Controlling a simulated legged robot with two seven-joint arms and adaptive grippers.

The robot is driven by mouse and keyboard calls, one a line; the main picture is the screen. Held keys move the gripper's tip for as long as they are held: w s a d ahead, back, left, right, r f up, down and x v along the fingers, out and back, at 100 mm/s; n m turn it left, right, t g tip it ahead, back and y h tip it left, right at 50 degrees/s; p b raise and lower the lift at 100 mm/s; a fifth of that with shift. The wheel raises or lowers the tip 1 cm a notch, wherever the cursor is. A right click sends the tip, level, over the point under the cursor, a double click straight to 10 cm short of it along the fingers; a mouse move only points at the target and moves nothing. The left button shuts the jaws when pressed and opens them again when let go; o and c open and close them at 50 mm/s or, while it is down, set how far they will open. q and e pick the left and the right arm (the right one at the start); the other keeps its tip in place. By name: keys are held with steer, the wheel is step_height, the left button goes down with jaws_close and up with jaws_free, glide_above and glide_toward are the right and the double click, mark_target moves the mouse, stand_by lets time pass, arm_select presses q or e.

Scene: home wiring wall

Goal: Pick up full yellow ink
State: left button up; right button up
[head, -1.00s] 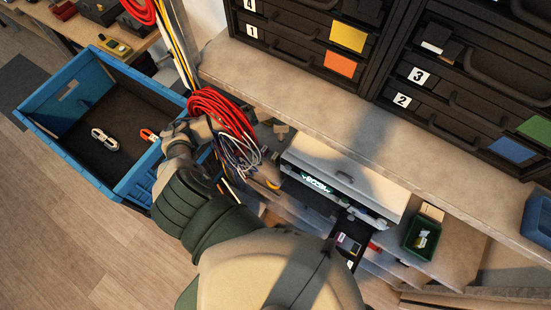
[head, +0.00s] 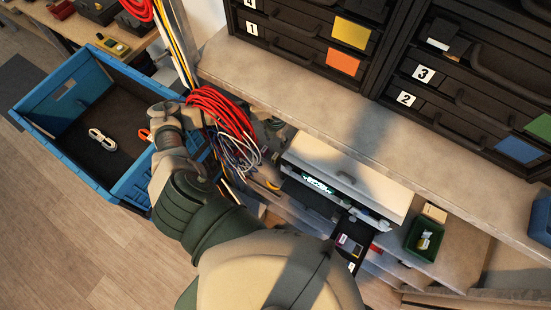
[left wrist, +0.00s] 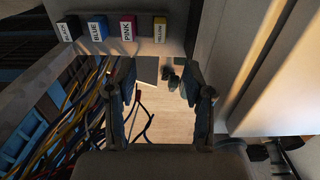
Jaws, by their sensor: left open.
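In the left wrist view, a yellow ink cartridge (left wrist: 160,30) with a label reading YELLOW stands upright at the right end of a row on a grey shelf (left wrist: 140,47). Pink (left wrist: 128,28), blue (left wrist: 97,29) and black (left wrist: 69,29) cartridges stand left of it. My left gripper (left wrist: 158,92) is open and empty, its fingers below the row in that view and apart from the cartridges. In the head view my left arm reaches up toward the cables; its fingertips are not clear there. The row is not visible in the head view. My right gripper is out of view.
Red cables (head: 222,112) hang beside my left arm, next to a blue crate (head: 128,183). A white printer (head: 345,170) with a lit display sits below the worktop (head: 290,95). A green bin (head: 424,238) stands to its right. Drawers (head: 300,48) rise behind.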

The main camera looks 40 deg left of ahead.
mark_target(275, 156)
arm_select(q)
step_height(275, 156, down, 10)
steer(key=shift+a+r, duration=0.1)
steer(key=shift+r, duration=0.15)
steer(key=f, duration=0.3)
steer(key=f+p, duration=0.1)
steer(key=f, duration=0.1)
steer(key=shift+s+f, duration=0.15)
steer(key=shift+s, duration=0.1)
jaws_close()
